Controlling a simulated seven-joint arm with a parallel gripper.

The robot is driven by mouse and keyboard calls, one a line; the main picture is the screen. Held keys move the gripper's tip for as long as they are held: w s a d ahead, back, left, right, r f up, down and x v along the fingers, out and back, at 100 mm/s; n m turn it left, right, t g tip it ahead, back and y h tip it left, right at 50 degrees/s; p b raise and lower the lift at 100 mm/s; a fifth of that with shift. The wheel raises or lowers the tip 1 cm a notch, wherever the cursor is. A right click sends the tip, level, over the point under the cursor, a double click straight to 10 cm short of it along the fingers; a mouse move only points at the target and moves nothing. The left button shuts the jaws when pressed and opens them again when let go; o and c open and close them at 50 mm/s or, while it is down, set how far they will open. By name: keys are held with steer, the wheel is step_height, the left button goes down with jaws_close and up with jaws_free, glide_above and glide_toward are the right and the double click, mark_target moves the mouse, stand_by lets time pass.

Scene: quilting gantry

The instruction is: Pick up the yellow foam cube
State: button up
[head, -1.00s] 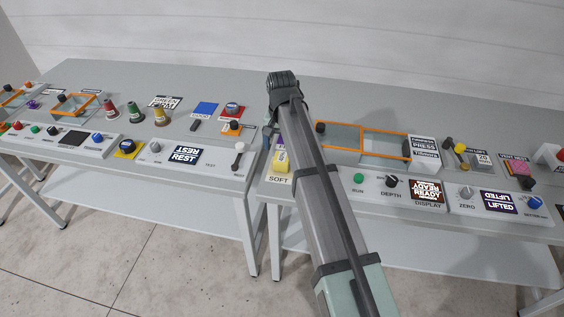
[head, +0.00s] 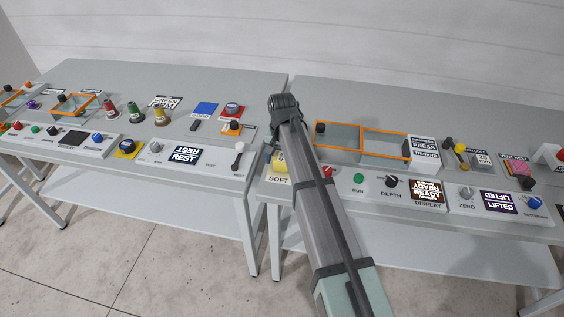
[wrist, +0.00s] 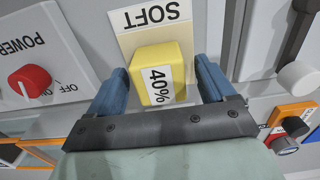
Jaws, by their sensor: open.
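The yellow foam cube (wrist: 152,62) sits on a cream card marked SOFT (wrist: 125,30) and carries a white 40% label. In the head view the cube (head: 280,161) is partly hidden behind my arm. My gripper (wrist: 160,82) is open in the wrist view, with one blue finger on each side of the cube. A narrow gap shows between the cube and each finger. I cannot tell the fingertips' exact height against the cube. In the head view my gripper is mostly hidden by the arm.
A panel with a red POWER knob (wrist: 36,81) lies left of the cube in the wrist view. A lever with a white knob (wrist: 299,77) lies to its right. An orange-rimmed clear box (head: 362,145) stands to the right in the head view. A gap separates the two tables.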

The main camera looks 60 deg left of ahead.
steer(key=c, duration=1)
steer(key=shift+r, duration=0.1)
